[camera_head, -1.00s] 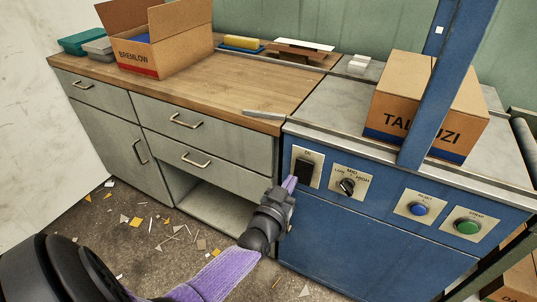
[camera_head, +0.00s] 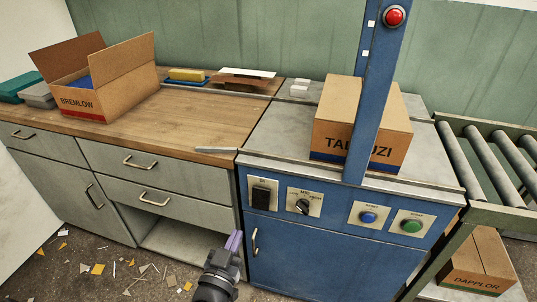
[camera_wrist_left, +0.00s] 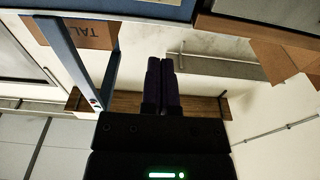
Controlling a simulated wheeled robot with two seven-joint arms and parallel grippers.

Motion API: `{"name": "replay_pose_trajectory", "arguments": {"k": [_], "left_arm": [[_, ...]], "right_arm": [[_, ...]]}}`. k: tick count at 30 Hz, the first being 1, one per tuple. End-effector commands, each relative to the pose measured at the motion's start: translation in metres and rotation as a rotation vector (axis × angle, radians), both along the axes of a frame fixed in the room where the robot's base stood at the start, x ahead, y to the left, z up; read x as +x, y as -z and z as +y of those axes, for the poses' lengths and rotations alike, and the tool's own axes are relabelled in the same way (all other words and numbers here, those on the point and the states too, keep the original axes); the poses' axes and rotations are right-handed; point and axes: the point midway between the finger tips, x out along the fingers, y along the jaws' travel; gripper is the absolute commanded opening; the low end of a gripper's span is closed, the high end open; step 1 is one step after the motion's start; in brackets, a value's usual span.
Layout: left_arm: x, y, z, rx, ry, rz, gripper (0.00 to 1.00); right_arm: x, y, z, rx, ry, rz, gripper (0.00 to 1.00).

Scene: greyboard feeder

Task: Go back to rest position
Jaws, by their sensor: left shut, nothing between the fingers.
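My left gripper (camera_head: 234,241) is at the bottom middle of the head view, in front of the blue machine cabinet (camera_head: 300,252), near its door handle and below the black rocker switch (camera_head: 262,195). Its purple fingers are shut and empty; they also show together in the left wrist view (camera_wrist_left: 162,80). The gripper appears apart from the cabinet, though the gap is hard to judge. The knob (camera_head: 303,206), blue button (camera_head: 368,217) and green button (camera_head: 411,226) are to its right. My right gripper is not in view.
A closed carton (camera_head: 335,125) stands on the machine top behind the blue post (camera_head: 367,120). An open carton (camera_head: 110,92) is on the wooden counter (camera_head: 185,120). A roller conveyor (camera_head: 490,160) is at right, with a carton (camera_head: 478,262) below. Scraps litter the floor.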

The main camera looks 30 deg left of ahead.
Motion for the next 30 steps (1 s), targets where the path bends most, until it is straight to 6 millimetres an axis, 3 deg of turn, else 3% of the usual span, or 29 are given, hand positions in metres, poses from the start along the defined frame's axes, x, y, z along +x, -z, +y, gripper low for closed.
{"name": "replay_pose_trajectory", "arguments": {"k": [2,4,7,9,11,12,15,18,19,21,23,30], "left_arm": [[-0.001,0.003,-0.001,0.0,0.005,0.016,0.0],[-0.009,0.024,-0.007,-0.004,0.033,0.11,0.0],[-0.048,0.09,-0.027,-0.012,0.115,0.417,0.0],[-0.1,0.142,-0.042,-0.018,0.18,0.692,0.0],[-0.153,0.178,-0.05,-0.018,0.222,0.921,0.0],[-0.191,0.196,-0.054,-0.015,0.245,1.064,0.0],[-0.28,0.22,-0.056,0.001,0.281,1.376,0.0],[-0.346,0.226,-0.053,0.024,0.295,1.593,0.0],[-0.359,0.225,-0.052,0.03,0.298,1.637,0.0],[-0.381,0.225,-0.049,0.041,0.299,1.71,0.0],[-0.39,0.225,-0.048,0.046,0.3,1.739,0.0],[-0.391,0.225,-0.048,0.046,0.3,1.744,0.0]], "right_arm": [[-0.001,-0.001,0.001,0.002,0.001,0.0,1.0],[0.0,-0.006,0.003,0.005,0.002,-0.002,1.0],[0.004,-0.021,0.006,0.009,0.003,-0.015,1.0],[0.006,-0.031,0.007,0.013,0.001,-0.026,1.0],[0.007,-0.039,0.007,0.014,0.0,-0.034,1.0],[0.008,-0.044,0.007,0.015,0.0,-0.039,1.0],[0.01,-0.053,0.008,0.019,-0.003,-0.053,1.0],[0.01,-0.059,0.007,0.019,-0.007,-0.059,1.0],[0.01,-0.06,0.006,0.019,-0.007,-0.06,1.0],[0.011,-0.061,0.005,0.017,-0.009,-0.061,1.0],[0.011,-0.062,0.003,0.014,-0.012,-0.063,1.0],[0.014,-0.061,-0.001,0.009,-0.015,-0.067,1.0]]}}
